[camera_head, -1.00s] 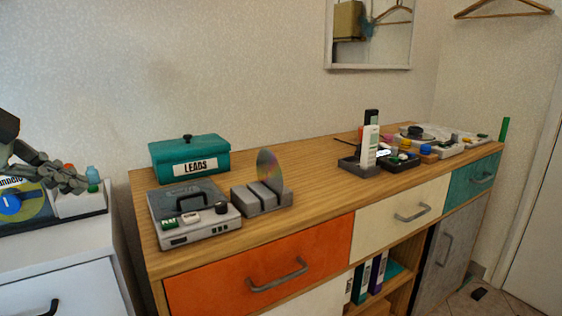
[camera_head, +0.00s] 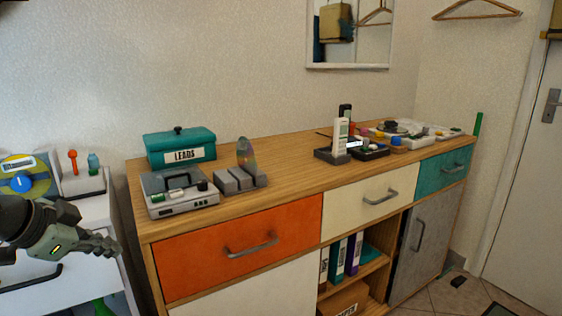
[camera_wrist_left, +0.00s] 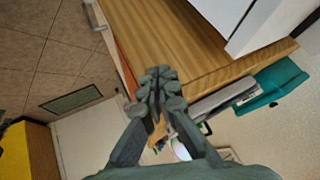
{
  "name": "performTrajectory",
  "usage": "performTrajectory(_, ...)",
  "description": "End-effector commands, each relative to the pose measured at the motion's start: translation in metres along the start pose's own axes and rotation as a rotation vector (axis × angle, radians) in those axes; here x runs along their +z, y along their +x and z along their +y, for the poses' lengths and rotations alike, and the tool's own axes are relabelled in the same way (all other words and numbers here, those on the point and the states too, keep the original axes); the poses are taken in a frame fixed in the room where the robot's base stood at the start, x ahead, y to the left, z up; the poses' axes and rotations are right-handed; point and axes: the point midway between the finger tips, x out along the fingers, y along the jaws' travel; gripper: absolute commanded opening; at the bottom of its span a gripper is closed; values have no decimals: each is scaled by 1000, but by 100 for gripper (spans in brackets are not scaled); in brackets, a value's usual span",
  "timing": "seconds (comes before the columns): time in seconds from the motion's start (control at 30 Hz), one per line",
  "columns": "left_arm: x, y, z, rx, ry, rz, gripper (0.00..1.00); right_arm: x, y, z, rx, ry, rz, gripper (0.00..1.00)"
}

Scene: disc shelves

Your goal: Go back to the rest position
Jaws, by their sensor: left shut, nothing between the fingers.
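My left gripper (camera_head: 106,244) is shut and empty. In the head view it hangs in front of the white cabinet (camera_head: 100,212) at the left, apart from the wooden sideboard (camera_head: 300,168). In the left wrist view the gripper's fingers (camera_wrist_left: 162,76) are together, with the sideboard top (camera_wrist_left: 185,40) behind them. My right gripper is not in view. The disc (camera_head: 246,152) stands upright in the grey slotted holder (camera_head: 232,182) on the sideboard.
A grey disc player (camera_head: 180,198) and a teal LEADS box (camera_head: 180,150) stand at the sideboard's left end. A dark tray (camera_head: 330,157) and small devices stand at the right. The sideboard's middle top is clear. The door (camera_head: 525,200) is at the far right.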

Motion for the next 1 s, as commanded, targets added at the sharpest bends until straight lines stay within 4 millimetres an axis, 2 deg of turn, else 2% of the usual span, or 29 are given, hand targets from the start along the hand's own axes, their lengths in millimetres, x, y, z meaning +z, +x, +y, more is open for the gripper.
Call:
performTrajectory(0.03,20,28,17,16,-58,-23,0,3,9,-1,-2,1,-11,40)
performTrajectory(0.17,79,90,61,8,-214,-103,0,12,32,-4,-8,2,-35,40)
performTrajectory(0.2,98,106,78,2,-259,-134,0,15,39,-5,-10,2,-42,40)
performTrajectory(0.27,128,127,107,-6,-326,-181,0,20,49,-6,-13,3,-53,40)
performTrajectory(0.4,196,160,182,-31,-462,-308,0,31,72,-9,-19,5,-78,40)
performTrajectory(0.5,239,168,236,-53,-539,-398,0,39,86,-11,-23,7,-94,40)
performTrajectory(0.6,270,168,280,-73,-590,-474,0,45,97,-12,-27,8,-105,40)
performTrajectory(0.7,290,165,310,-89,-619,-528,0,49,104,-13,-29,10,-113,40)
performTrajectory(0.83,301,162,327,-101,-635,-559,0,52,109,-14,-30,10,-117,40)
performTrajectory(1.0,303,162,329,-105,-634,-563,0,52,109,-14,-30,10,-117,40)
